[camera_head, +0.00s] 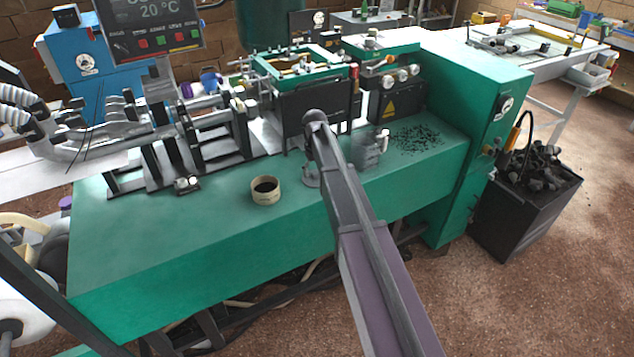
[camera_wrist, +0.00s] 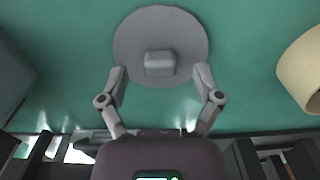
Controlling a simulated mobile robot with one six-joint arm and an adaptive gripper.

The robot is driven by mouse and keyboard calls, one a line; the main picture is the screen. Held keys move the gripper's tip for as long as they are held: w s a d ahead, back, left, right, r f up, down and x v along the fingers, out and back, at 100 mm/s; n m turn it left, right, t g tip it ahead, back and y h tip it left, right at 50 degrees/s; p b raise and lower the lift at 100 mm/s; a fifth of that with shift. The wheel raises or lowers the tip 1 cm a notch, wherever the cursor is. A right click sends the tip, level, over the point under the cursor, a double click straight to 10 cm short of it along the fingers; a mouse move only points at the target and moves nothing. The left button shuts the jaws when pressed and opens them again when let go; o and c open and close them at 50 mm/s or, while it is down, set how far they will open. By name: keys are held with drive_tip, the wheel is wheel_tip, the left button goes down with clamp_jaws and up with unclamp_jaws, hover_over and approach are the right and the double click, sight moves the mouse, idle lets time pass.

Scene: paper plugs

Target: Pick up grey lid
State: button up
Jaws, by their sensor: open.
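The grey lid (camera_wrist: 130,40) is a flat round disc with a raised block-shaped knob (camera_wrist: 160,62) in its middle. It lies on the green machine top in the wrist view. My gripper (camera_wrist: 160,75) is open and empty, with one finger on each side, near the lid's lower edge in the picture. The knob lies between and a little beyond the fingertips. I cannot tell the height of the fingers above the lid. In the head view my arm hides most of the gripper and the lid.
A beige ring-shaped container (camera_head: 265,191) stands on the green top (camera_head: 200,240), left of my arm; it also shows at the right edge of the wrist view (camera_wrist: 303,75). Machine parts stand behind. Black pellets (camera_head: 418,138) lie at the right. The front left top is clear.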

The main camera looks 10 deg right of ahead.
drive_tip(key=shift+f+b, duration=0.4)
drive_tip(key=shift+f, duration=0.25)
drive_tip(key=c, duration=0.8)
